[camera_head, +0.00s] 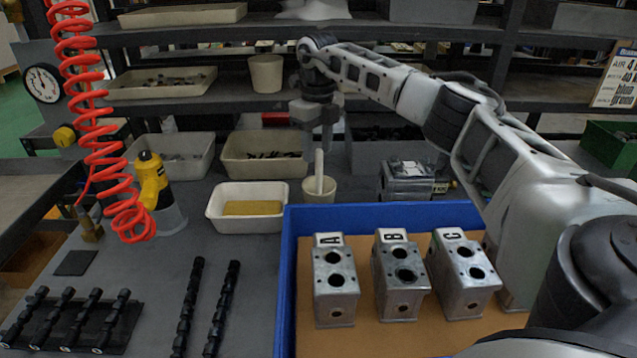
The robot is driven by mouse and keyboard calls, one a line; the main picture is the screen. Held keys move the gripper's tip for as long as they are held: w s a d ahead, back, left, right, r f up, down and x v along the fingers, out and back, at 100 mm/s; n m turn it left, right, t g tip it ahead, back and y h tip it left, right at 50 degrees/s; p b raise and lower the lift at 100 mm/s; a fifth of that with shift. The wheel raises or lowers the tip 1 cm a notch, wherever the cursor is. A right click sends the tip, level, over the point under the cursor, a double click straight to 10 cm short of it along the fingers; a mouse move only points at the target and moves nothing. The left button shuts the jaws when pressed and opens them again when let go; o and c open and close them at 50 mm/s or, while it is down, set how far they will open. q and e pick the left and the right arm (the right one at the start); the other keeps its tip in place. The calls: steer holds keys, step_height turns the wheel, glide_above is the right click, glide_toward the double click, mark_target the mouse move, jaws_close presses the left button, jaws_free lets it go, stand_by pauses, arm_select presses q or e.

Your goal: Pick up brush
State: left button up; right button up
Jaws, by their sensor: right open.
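The brush (319,166) seems to be the pale upright handle standing in a small cream cup (319,190) behind the blue tray; its lower end is hidden in the cup. My right gripper (318,150) points down above the cup, with its fingers apart around the top of the handle as seen from here. Whether the fingers touch the handle cannot be told. My left gripper is not in view.
A blue tray (289,270) holds metal valve blocks A (335,285), B (402,280) and C (463,280). A white tub (225,218) with a yellow sponge (252,208) stands left of the cup. Shelves are behind; a red coiled hose (95,130) hangs at left.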

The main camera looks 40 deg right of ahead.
mark_target(319, 168)
steer(key=shift+d+f+p, duration=0.2)
steer(key=shift+f+p, duration=0.2)
steer(key=shift+f, duration=2.6)
jaws_close()
